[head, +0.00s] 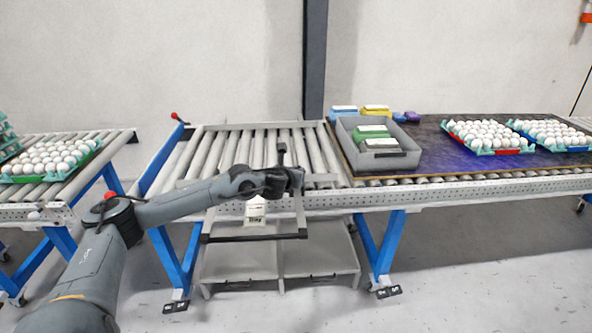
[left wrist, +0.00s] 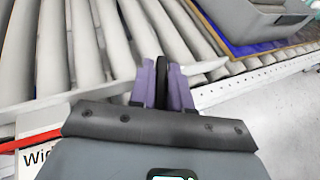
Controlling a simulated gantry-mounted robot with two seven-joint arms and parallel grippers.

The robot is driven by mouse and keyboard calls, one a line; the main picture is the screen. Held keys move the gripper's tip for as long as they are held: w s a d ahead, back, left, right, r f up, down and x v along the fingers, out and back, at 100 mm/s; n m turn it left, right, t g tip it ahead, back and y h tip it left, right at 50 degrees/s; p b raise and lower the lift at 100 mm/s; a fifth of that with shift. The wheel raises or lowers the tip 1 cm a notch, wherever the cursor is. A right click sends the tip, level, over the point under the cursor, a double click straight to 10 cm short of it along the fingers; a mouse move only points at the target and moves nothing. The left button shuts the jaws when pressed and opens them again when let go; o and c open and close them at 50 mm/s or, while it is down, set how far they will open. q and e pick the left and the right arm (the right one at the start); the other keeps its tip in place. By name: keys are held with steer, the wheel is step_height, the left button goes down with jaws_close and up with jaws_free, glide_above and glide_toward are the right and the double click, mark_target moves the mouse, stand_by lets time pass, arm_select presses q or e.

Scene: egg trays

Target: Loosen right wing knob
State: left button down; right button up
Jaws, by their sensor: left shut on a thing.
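My left gripper (head: 296,178) reaches over the front edge of the roller conveyor (head: 215,150). In the left wrist view its two purple fingers (left wrist: 162,88) are shut on a narrow black upright piece, which looks like the wing knob (left wrist: 161,66). The knob's full shape is hidden between the fingers. In the head view a thin black upright part (head: 281,149) rises just behind the gripper; I cannot tell if it is the same piece. My right gripper is not in view.
A grey bin (head: 350,158) with green boxes stands right of the gripper, on a dark board (head: 432,160). Egg trays (head: 480,151) lie farther right, another (head: 48,178) at left. A black-edged frame (head: 250,238) hangs below my forearm.

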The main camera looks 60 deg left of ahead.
arm_select(q)
steer(key=shift+n+g+y+p, duration=0.6)
steer(key=shift+n+g+y, duration=0.7)
steer(key=shift+n, duration=0.3)
steer(key=c, duration=1.2)
jaws_free()
steer(key=shift+g, duration=0.3)
steer(key=shift+o, duration=0.2)
steer(key=p+v, duration=0.6)
steer(key=v, duration=0.4)
steer(key=shift+s+d, duration=0.2)
steer(key=shift+d, duration=0.15)
